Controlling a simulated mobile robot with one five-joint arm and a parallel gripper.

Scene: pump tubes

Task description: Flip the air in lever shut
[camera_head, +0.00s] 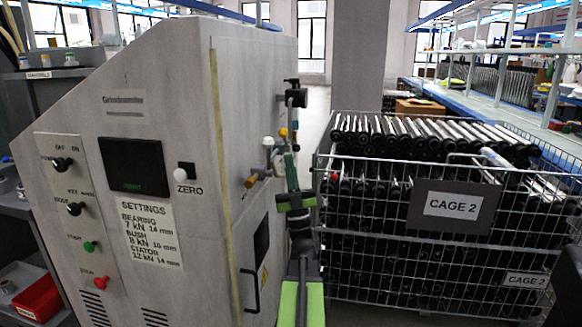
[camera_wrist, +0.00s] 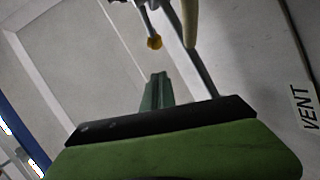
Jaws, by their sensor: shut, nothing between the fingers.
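Valve fittings with small levers stick out from the right side of the grey machine (camera_head: 205,110). A yellow-tipped lever (camera_head: 283,132) shows there, and a yellow-orange knob on a short stem (camera_wrist: 155,42) shows at the top of the wrist view. A pale-tipped fitting (camera_head: 268,142) sits just left of it. I cannot read which lever is the air in one. My gripper (camera_head: 290,162) is up beside these fittings, partly covering them. In the wrist view its green fingers (camera_wrist: 156,88) are together and empty, below the knob and apart from it in the picture.
A VENT label (camera_wrist: 307,105) is on the panel at the right of the wrist view. A wire cage (camera_head: 400,255) full of dark tubes, marked CAGE 2, stands close to my arm's right. A black door handle (camera_head: 252,295) sticks out low on the machine.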

